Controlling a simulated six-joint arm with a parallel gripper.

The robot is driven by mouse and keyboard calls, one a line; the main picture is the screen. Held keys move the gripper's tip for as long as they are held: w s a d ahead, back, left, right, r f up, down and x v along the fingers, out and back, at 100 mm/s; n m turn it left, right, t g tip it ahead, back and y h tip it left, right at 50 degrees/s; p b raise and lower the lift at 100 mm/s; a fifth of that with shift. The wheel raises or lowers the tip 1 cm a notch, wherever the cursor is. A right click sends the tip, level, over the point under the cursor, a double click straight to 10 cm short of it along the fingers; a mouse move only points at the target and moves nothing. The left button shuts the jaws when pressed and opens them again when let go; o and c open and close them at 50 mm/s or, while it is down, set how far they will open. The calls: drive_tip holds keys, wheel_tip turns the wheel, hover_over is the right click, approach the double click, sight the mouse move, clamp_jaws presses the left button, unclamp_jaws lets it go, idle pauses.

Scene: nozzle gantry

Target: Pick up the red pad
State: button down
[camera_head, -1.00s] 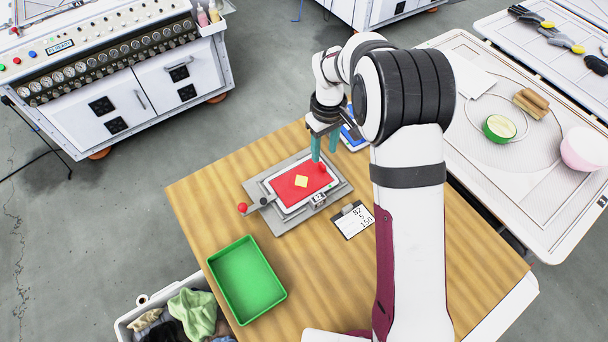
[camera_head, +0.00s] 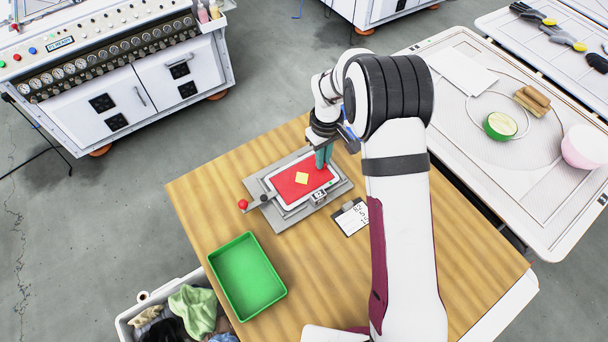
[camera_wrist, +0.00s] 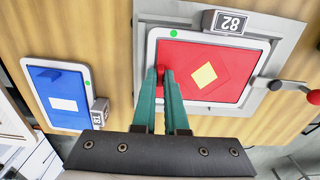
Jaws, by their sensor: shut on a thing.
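The red pad (camera_head: 296,188) lies flat in a white frame on a grey fixture (camera_head: 282,222), with a yellow square at its middle. It fills the upper right of the wrist view (camera_wrist: 190,53). My gripper (camera_head: 321,164) is at the pad's far right corner in the head view, its green fingers pointing down. In the wrist view my gripper (camera_wrist: 165,74) is shut at the pad's left edge, with a bit of the red knob there showing by the fingertips. The fingers mostly hide the knob. I see no gap under the pad.
A blue pad (camera_wrist: 55,88) in a white frame lies beside the fixture. A red-ended lever (camera_head: 243,204) sticks out of the fixture's left side. A card (camera_head: 352,217) and an empty green tray (camera_head: 247,279) lie on the wooden table (camera_head: 200,190).

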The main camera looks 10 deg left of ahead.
drive_tip(key=shift+r, duration=0.55)
wheel_tip(320, 180, up, 3)
drive_tip(key=shift+w+f, duration=0.1)
drive_tip(key=s+d+r, duration=0.2)
drive_tip(key=d+r, duration=0.9)
drive_tip(key=r, duration=0.1)
drive_tip(key=shift+s+d, duration=0.2)
drive_tip(key=shift+s, duration=0.1)
drive_tip(key=shift+r, duration=0.1)
